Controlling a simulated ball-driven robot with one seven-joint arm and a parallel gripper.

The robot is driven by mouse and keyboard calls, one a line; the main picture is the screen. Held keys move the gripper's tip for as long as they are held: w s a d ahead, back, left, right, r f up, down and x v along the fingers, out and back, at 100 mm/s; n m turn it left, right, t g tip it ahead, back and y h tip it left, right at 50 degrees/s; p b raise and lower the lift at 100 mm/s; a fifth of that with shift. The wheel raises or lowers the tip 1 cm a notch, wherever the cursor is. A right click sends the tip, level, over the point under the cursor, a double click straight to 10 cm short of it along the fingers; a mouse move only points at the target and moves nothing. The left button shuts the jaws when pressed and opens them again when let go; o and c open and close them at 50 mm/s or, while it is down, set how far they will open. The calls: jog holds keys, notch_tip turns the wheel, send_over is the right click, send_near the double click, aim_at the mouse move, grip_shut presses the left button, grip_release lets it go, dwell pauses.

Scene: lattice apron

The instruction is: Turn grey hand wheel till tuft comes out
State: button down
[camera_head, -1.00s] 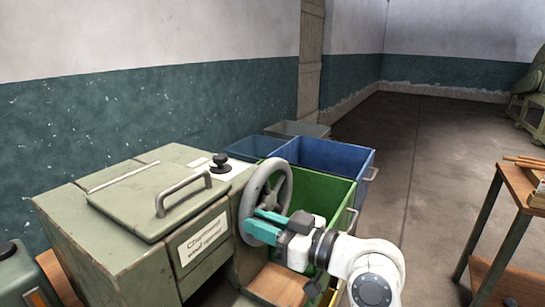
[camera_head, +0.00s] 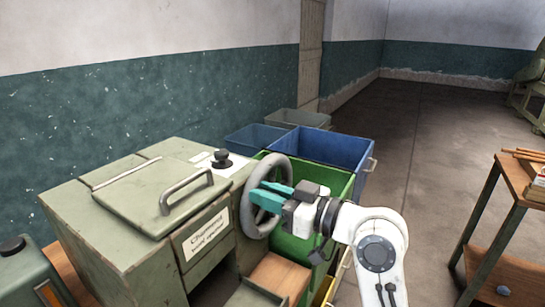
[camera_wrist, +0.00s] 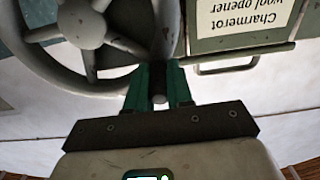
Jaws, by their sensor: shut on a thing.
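The grey hand wheel (camera_head: 252,222) stands upright on the right side of the green-grey wool opener (camera_head: 110,232). In the wrist view its rim, spokes and hub (camera_wrist: 80,24) fill the upper left. My gripper (camera_head: 262,193), with teal fingers, reaches in from the right and is shut on the wheel. The fingers hide part of the rim. I see no tuft in either view.
A label (camera_head: 207,235) is on the machine's front, and a black knob (camera_head: 221,160) on its top. Green (camera_head: 305,245) and blue (camera_head: 345,150) bins stand behind the wheel. A wooden board (camera_head: 280,275) lies low beside the machine. A bench (camera_head: 515,180) stands at right, with open floor between.

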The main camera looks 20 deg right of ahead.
aim_at(262, 173)
jog(key=shift+d+f, duration=0.15)
jog(key=shift+d, duration=0.05)
jog(key=shift+w+d+r+p, duration=0.25)
jog(key=shift+w+d+r, duration=0.3)
jog(key=shift+d, duration=0.1)
jog(key=shift+w+d+r+p, duration=0.2)
jog(key=shift+w+d+r, duration=0.25)
jog(key=shift+d, duration=0.2)
jog(key=c, duration=1)
grip_release()
jog(key=shift+s+r, duration=0.1)
jog(key=shift+a, duration=0.15)
jog(key=shift+s, duration=0.1)
jog(key=v, duration=0.7)
jog(key=shift+s+d, duration=0.25)
jog(key=shift+s, duration=0.05)
